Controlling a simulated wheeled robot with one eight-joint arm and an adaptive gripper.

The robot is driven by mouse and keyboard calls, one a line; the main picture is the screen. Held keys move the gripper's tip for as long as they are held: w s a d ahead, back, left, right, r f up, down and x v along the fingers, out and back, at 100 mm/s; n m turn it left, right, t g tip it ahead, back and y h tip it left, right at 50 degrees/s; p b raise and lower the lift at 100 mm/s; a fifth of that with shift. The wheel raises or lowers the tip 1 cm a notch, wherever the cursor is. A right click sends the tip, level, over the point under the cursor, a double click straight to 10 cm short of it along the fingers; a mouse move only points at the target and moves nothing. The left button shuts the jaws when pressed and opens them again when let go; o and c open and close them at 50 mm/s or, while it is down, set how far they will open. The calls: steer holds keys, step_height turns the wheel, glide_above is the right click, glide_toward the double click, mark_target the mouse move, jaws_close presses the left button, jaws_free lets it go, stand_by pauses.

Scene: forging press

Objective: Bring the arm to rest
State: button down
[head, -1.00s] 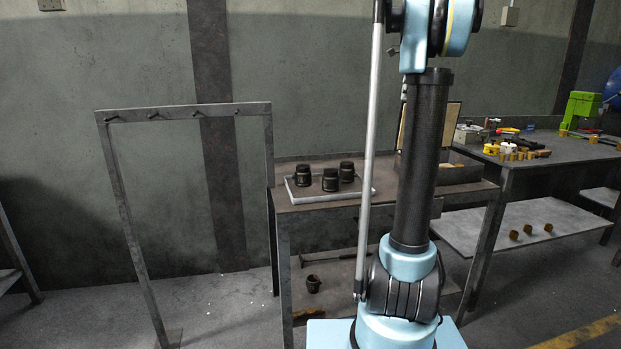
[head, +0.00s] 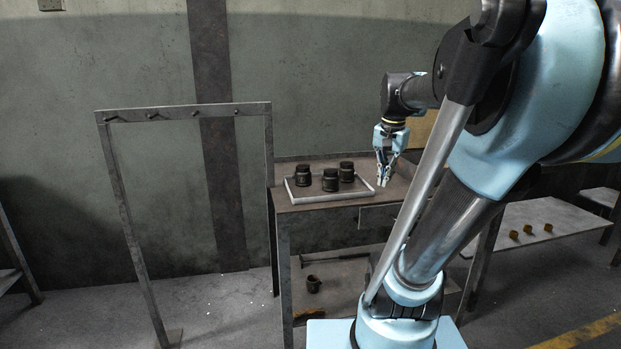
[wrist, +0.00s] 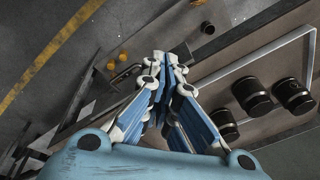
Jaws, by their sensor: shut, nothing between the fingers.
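My gripper (head: 383,180) is shut and empty. In the head view it points down just right of the white-rimmed tray on the small metal table (head: 309,213), close to the tabletop. In the wrist view my gripper (wrist: 166,62) shows its blue fingers together, with the tray and jars to the right. My arm reaches in from the right of the head view and is bent, hiding much of the right side.
Several dark jars (head: 330,180) stand in or by the tray (head: 300,200). A metal frame with pegs (head: 185,112) stands left of the table. A dark cup (head: 313,284) sits on the lower shelf. Several small brown pieces (head: 528,229) lie on a pale shelf at right.

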steer(key=s+a+f+n, duration=0.1)
steer(key=s+f+n, duration=0.2)
steer(key=s+f, duration=0.3)
steer(key=s+a+f+n, duration=0.1)
steer(key=s+f+n, duration=0.3)
steer(key=s+f, duration=0.3)
step_height(320, 180, down, 5)
steer(key=shift+s+a+r, duration=0.1)
steer(key=shift+s+a, duration=0.05)
steer(key=shift+a, duration=0.2)
steer(key=shift+w+f, duration=0.25)
steer(key=shift+w, duration=0.2)
stand_by(0.6)
